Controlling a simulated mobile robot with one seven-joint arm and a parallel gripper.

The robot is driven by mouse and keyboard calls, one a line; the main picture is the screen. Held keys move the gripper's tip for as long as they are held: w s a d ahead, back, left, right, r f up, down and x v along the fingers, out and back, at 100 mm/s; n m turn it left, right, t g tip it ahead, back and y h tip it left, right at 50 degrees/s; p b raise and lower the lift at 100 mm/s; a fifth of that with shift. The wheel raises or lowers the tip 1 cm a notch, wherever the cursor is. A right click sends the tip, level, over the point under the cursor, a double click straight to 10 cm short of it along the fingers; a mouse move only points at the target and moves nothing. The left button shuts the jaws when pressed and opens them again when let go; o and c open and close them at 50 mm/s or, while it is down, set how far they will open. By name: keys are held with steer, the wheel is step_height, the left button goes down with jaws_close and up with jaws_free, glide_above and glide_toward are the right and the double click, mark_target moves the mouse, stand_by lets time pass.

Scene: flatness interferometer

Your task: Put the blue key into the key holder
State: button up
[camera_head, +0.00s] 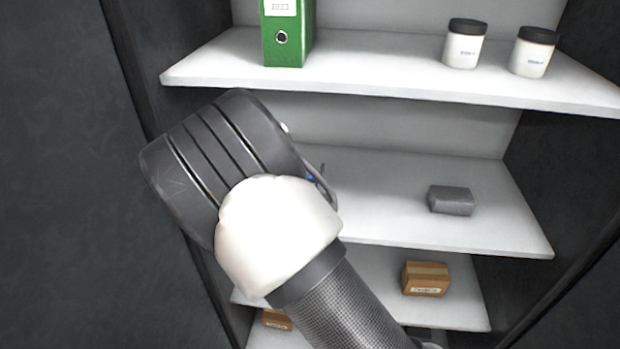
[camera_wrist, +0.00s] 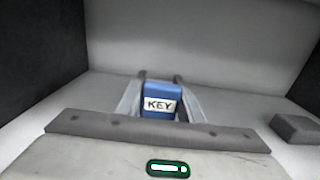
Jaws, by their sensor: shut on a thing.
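The blue key (camera_wrist: 159,100), with a white label reading KEY, is between the two fingers of my gripper (camera_wrist: 160,82) in the wrist view. The gripper is shut on it. In the head view only a small bit of blue (camera_head: 310,178) shows beside my arm, over the middle shelf; the arm hides most of the gripper and key. I cannot tell whether the key touches the shelf. No key holder can be made out in either view.
A grey block (camera_head: 451,200) lies on the middle shelf (camera_head: 400,170), right of my gripper. A green binder (camera_head: 283,45) and two white jars (camera_head: 464,45) stand on the shelf above. A cardboard box (camera_head: 425,279) sits below. Dark side walls enclose the cabinet.

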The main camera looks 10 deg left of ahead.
steer(key=shift+w+a+f+b, duration=0.1)
steer(key=shift+w+f+b, duration=0.4)
steer(key=shift+w, duration=0.2)
steer(key=shift+w+f+b, duration=0.45)
steer(key=shift+w+f, duration=0.05)
steer(key=shift+w, duration=0.2)
steer(key=shift+f+b, duration=0.9)
steer(key=shift+f, duration=0.4)
steer(key=o, duration=1.2)
steer(key=shift+s, duration=0.1)
steer(key=s+d, duration=0.1)
steer(key=s, duration=1.6)
steer(key=shift+s+p, duration=0.15)
steer(key=shift+p, duration=0.25)
